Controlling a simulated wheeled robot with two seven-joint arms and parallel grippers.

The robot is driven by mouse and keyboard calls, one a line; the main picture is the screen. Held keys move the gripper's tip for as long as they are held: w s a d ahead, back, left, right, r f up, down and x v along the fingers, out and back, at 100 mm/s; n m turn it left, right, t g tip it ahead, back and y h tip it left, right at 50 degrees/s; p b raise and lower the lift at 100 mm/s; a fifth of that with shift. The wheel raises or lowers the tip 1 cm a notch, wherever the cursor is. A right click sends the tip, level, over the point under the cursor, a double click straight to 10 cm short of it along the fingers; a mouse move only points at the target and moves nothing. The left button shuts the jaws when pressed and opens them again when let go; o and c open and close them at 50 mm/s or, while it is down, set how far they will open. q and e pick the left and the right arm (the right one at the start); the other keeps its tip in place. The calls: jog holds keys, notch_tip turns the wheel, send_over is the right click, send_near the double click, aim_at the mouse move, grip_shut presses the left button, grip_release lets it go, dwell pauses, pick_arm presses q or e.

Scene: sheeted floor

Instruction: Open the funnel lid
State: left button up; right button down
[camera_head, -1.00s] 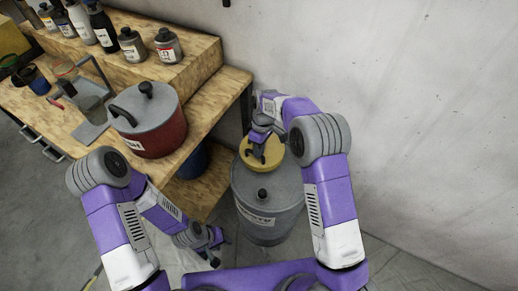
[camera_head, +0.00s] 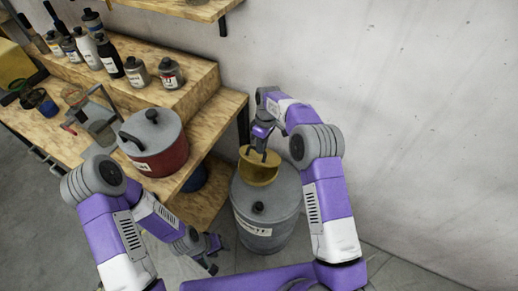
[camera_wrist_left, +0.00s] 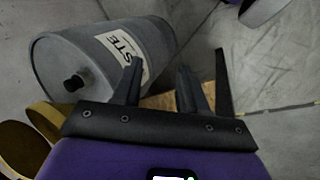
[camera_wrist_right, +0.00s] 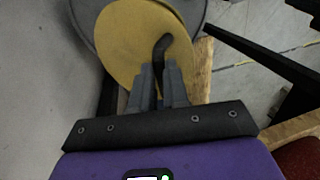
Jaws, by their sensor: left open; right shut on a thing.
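The yellow funnel lid (camera_head: 258,172) is at the back of the grey waste can (camera_head: 258,235) and looks tilted up in the head view. The right wrist view shows the lid as a yellow disc (camera_wrist_right: 135,45) with a dark curved handle (camera_wrist_right: 165,48). My right gripper (camera_head: 263,140) is shut on that handle; its fingers also show in the right wrist view (camera_wrist_right: 158,85). Yellow rounded parts (camera_wrist_left: 45,122) show at the left wrist view's lower left, with a darker inside. My left gripper (camera_head: 214,255) is open and empty, low beside the can; its fingers flank free space (camera_wrist_left: 160,75).
A wooden workbench (camera_head: 215,125) stands at the left, with a red pot (camera_head: 160,160) near its edge and several bottles on its raised step. A grey wall (camera_head: 400,90) rises close behind my right arm. A black knob (camera_head: 258,207) sticks up from the can's top.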

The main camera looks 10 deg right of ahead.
pick_arm(q)
jog(key=shift+r, duration=0.3)
dwell(0.4)
jog(key=shift+w, duration=0.1)
jog(key=c, duration=0.3)
jog(key=shift+w+d+r+n, duration=0.1)
jog(key=shift+w+d+n, duration=0.1)
jog(key=shift+n, duration=0.1)
jog(key=shift+c, duration=1.1)
jog(key=w+d+r+n, duration=0.1)
jog(key=w+n, duration=0.1)
jog(key=w+d+n+t, duration=0.1)
jog(key=w, duration=0.1)
jog(key=w+d+r+n+t, duration=0.1)
jog(key=w+n, duration=0.1)
jog(key=shift+r+n+h, duration=0.3)
jog(key=shift+h, duration=0.1)
grip_shut()
jog(key=n+t+h, duration=0.2)
jog(key=n+t, duration=0.5)
jog(key=n, duration=1.3)
send_near(254, 148)
jog(key=x, duration=0.7)
jog(key=shift+a+f, duration=0.1)
jog(key=shift+f, duration=0.05)
